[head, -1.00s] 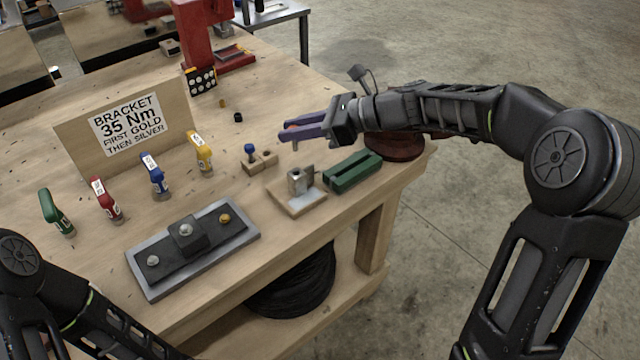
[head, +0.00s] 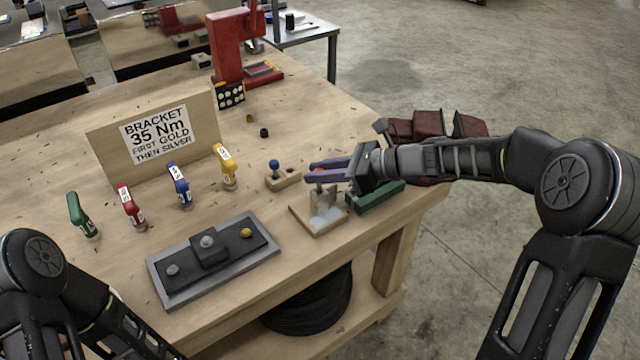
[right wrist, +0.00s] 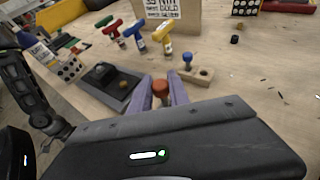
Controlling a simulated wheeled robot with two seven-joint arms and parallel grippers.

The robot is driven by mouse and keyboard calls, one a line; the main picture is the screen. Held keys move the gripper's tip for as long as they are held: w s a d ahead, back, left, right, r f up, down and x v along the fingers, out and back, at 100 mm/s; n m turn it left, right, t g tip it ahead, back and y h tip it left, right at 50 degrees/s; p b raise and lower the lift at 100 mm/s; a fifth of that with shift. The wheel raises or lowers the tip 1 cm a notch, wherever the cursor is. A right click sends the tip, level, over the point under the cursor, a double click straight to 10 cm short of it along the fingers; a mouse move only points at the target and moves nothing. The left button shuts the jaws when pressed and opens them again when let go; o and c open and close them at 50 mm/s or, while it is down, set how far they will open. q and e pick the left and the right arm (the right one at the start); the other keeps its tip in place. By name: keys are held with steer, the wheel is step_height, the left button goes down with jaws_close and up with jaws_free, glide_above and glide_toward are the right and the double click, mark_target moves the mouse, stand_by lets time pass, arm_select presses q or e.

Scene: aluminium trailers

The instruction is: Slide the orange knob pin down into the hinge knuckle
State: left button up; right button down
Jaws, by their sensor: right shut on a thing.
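My right gripper (head: 314,171) is shut on the orange knob pin (head: 320,168). The purple fingers lie on both sides of the knob, which also shows between them in the right wrist view (right wrist: 160,88). A short length of pin shows below the fingers in the head view. The grey hinge knuckle (head: 324,198) stands directly below, on a small wooden board (head: 300,220) with a pale metal leaf. I cannot tell whether the pin's tip is inside the knuckle's bore or just above it. My left arm shows at the lower left, its gripper out of view.
A green block (head: 380,199) lies right of the board. A small wooden holder (head: 283,181) with a blue knob pin stands to its left. The bracket plate (head: 215,262), several coloured drivers and a sign (head: 158,133) stand further left. The table's right edge is close.

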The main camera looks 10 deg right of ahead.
mark_target(321, 191)
steer(key=shift+f, duration=1.9)
steer(key=shift+f, duration=0.2)
steer(key=c, duration=1.2)
jaws_free()
steer(key=shift+r, duration=0.1)
steer(key=shift+c, duration=0.2)
steer(key=shift+r, duration=0.1)
steer(key=shift+d+r, duration=0.1)
steer(key=b+v, duration=0.1)
steer(key=v, duration=1.1)
steer(key=shift+b, duration=0.35)
